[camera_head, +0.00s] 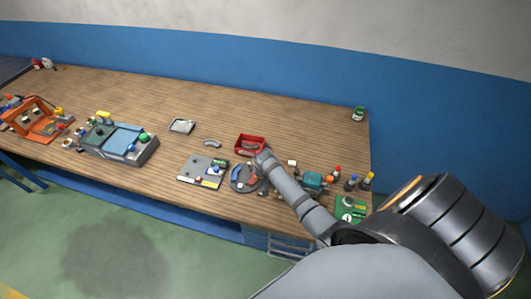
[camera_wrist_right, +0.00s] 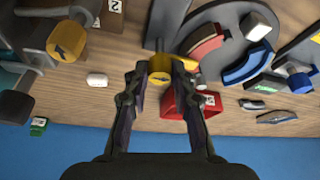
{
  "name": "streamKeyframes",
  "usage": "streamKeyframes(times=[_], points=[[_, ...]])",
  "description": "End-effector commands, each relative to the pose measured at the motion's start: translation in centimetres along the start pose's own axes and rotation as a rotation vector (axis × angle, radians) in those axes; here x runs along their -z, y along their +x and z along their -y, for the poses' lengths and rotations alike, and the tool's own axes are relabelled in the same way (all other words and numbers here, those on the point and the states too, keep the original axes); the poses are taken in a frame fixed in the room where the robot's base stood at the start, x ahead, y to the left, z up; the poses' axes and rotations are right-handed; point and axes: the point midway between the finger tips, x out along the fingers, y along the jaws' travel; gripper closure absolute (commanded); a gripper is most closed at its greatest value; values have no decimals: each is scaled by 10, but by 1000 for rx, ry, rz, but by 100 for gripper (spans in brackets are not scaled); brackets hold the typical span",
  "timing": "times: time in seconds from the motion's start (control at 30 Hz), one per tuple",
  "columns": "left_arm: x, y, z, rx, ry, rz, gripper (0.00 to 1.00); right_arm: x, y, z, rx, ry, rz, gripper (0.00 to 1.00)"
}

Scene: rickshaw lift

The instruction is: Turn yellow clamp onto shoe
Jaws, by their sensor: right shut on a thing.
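A round grey plate (camera_wrist_right: 235,35) carries a curved red shoe (camera_wrist_right: 204,42) and a curved blue shoe (camera_wrist_right: 248,70) in the right wrist view. In the head view my right gripper (camera_head: 262,158) is at the plate's upper right edge. My left gripper is not in view.
A red bin (camera_head: 250,145) stands close behind the plate. A grey board (camera_head: 203,171) lies to its left, and a teal tool (camera_head: 313,181) and several bottles to its right. Another yellow knob (camera_wrist_right: 67,41) shows at left in the wrist view. The table's back is mostly clear.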

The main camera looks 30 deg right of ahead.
Motion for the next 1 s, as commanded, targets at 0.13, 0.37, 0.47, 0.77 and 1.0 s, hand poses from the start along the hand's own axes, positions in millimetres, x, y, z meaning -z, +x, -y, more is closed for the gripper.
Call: streamKeyframes(times=[0.13, 0.37, 0.47, 0.77, 1.0], points=[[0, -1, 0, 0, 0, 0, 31, 2, -1, 1, -2, 9, -4, 100], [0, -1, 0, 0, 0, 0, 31, 2, -1, 0, -2, 9, -4, 100], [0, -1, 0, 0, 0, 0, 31, 2, -1, 0, -2, 9, -4, 72], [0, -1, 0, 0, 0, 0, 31, 1, 0, 0, -3, 8, -1, 52], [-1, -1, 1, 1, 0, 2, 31, 1, -9, 0, -2, 8, -1, 52]])
